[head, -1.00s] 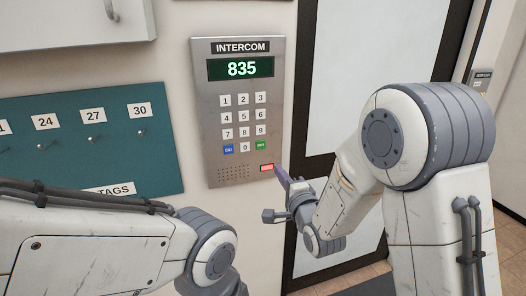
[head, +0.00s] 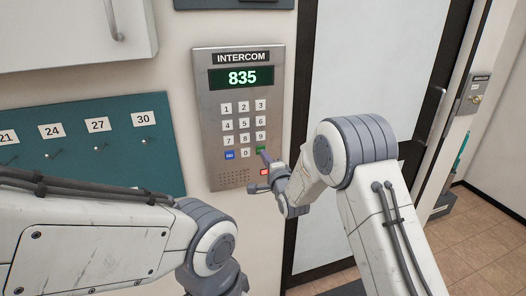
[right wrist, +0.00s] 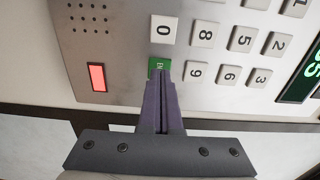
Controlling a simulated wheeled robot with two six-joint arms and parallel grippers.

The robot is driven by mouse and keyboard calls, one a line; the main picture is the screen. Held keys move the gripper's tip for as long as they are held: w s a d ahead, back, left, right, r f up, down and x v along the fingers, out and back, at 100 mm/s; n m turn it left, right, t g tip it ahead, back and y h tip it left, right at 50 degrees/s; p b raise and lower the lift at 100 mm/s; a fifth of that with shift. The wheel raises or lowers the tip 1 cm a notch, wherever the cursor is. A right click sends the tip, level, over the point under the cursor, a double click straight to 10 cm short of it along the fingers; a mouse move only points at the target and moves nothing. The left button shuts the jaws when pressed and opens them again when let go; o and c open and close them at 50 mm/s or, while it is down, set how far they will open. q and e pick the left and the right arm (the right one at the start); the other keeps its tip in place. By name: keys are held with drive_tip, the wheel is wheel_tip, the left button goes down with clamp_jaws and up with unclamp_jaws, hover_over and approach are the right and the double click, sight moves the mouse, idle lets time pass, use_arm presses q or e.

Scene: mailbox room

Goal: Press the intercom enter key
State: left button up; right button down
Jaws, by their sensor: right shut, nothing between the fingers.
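The intercom panel (head: 203,80) is on the wall, and its display (head: 242,77) reads 835. The green enter key (head: 261,149) is at the lower right of the keypad, beside the 0 key. In the right wrist view the green key (right wrist: 158,64) is partly covered by my fingertips. My right gripper (head: 264,155) is shut and empty, its tips at the lower edge of the green key; I cannot tell whether they touch it. It also shows in the right wrist view (right wrist: 160,78). My left arm is at the lower left, its gripper out of frame.
A red lit light (right wrist: 97,77) sits below the green key. A blue key (head: 229,155) is left of the 0. A teal key board (head: 90,165) with numbered hooks hangs to the left. A glass door (head: 350,80) stands to the right.

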drive_tip(key=shift+w+a, duration=0.2)
drive_tip(key=shift+w, duration=0.3)
drive_tip(key=shift+w+a+r+b, duration=0.1)
drive_tip(key=shift+w+r+b, duration=0.15)
drive_tip(key=shift+w+b, duration=0.45)
drive_tip(key=shift+s, duration=0.15)
